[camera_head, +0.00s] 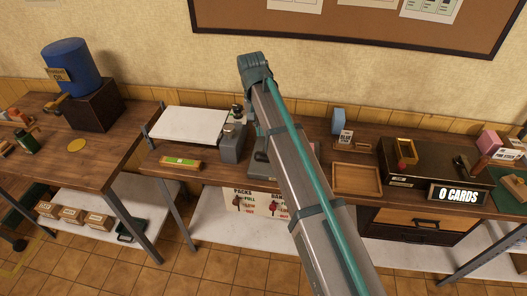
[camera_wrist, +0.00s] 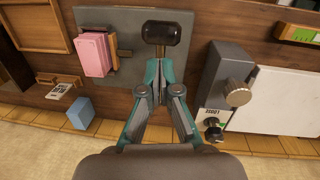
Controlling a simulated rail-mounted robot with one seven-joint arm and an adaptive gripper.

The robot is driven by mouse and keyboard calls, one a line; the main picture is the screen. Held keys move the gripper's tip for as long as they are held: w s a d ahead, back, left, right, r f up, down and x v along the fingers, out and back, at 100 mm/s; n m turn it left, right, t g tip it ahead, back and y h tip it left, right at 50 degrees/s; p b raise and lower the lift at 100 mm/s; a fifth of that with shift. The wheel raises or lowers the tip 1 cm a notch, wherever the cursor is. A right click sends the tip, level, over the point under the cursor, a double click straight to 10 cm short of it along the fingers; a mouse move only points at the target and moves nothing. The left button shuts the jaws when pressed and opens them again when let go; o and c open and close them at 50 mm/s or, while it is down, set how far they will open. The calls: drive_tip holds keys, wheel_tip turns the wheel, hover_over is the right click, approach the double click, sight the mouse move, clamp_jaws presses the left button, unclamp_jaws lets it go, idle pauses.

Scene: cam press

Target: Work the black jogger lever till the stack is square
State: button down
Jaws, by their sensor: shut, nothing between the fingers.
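In the wrist view, the black jogger lever (camera_wrist: 161,32) shows as a dark rounded knob on a short stem at the top middle. My gripper (camera_wrist: 160,65) is shut and empty, its fingertips just below the knob in the picture; I cannot tell whether they touch it. The pink card stack (camera_wrist: 94,54) sits on the grey jogger plate (camera_wrist: 122,72), left of the lever, and looks slightly uneven at its edges. In the head view my arm covers the lever, the stack and my gripper; only a dark part of the jogger base (camera_head: 260,157) shows.
A grey box with a round knob (camera_wrist: 238,92) and a label reading "LOOSE" stands right of my gripper in the wrist view. A blue block (camera_wrist: 80,113) lies lower left. In the head view, a wooden tray (camera_head: 357,192) and a "0 CARDS" display (camera_head: 458,196) are to the right.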

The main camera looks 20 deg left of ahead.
sight(265, 154)
drive_tip(key=m, duration=1.4)
drive_tip(key=f+m, duration=0.1)
drive_tip(key=m, duration=0.6)
drive_tip(key=shift+s+d+m+p, duration=0.15)
drive_tip(key=shift+d+m+p, duration=0.15)
drive_tip(key=shift+d+m, duration=0.1)
drive_tip(key=shift+d+f+b, duration=0.15)
drive_tip(key=shift+f+b, duration=0.9)
drive_tip(key=shift+f, duration=0.7)
drive_tip(key=shift+d+f+b, duration=0.15)
drive_tip(key=shift+f+b, duration=0.85)
drive_tip(key=shift+f, duration=0.7)
